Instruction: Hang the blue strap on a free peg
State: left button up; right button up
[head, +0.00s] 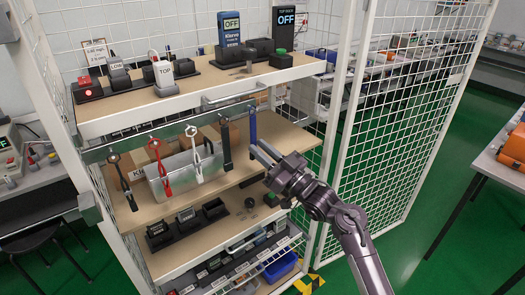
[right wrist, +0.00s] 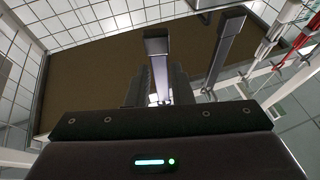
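The blue strap (head: 252,124) hangs upright at the right end of the peg rail (head: 105,152), under the upper shelf. My right gripper (head: 256,146) is at its lower end, with its two fingers apart on either side of it. In the right wrist view the strap (right wrist: 157,48) runs down between the fingers (right wrist: 159,88); I see no clear sign of a grip. A black strap (head: 226,145) hangs just left of it. A white strap (head: 194,152), a red strap (head: 159,168) and another dark strap (head: 122,178) hang further left. My left gripper is out of view.
Handheld testers (head: 229,32) stand in docks on the upper shelf (head: 130,104). A silver bin (head: 180,172) and cardboard boxes are behind the straps. A white mesh panel (head: 395,130) stands right of my right arm. Open green floor lies beyond.

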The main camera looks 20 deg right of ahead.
jog(key=o, duration=0.4)
